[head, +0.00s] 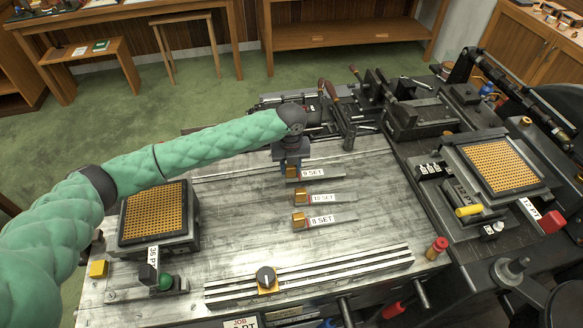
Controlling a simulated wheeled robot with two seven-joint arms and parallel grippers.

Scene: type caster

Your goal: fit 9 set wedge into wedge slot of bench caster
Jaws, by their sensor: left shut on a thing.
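The 9 set wedge (322,173) is a flat grey bar with a white "9 SET" label. It lies at the back of a row of labelled wedges on the metal bench top. My left gripper (292,167) points down at its left end and is shut on it. The gripper hides most of that end. The bench caster (465,185) stands to the right, with a gold-gridded matrix case (497,166) on top. I cannot make out the wedge slot. My right gripper is not in view.
The 10 set wedge (325,198) and 8 set wedge (325,221) lie just in front. Another gridded case (153,214) sits at left. Levers and mechanisms (345,115) stand behind. Bare metal lies between wedges and left case.

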